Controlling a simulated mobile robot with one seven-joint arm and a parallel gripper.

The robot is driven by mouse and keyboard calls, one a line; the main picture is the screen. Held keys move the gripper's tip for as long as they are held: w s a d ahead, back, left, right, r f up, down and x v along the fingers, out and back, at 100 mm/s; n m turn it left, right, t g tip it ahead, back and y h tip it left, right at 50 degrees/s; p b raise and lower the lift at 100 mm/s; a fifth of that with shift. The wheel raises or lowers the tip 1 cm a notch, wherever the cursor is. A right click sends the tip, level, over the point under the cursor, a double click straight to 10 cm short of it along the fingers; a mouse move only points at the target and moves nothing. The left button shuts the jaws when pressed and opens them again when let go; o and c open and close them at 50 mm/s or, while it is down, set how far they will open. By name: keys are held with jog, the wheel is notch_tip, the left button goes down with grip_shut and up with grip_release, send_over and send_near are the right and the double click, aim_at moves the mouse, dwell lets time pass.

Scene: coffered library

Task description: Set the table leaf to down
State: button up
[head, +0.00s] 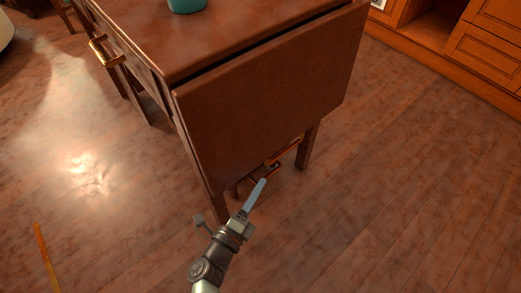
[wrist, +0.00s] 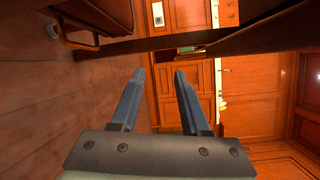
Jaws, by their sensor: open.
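The table leaf (head: 265,95) is a brown wooden panel at the near right end of the table (head: 235,40) in the head view. It hangs steeply down, with a dark gap along the table top's edge. A brass-coloured bar (head: 284,151) shows at its lower edge. My gripper (head: 262,183) is just below that lower edge, and I cannot tell whether it touches. In the wrist view my gripper (wrist: 160,74) is open, with nothing between the fingers. Dark wooden parts cross the top of that view.
A teal container (head: 187,5) stands on the table top. A brass handle (head: 106,53) sticks out at the table's left side. Table legs (head: 308,148) stand near my gripper. Wooden cabinets (head: 485,55) line the back right. The floor at right is clear.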

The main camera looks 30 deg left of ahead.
jog(key=shift+s+a+f, duration=0.1)
jog(key=shift+s+f, duration=0.1)
jog(key=shift+s, duration=0.35)
jog(key=shift+s+f, duration=0.15)
jog(key=shift+s, duration=0.4)
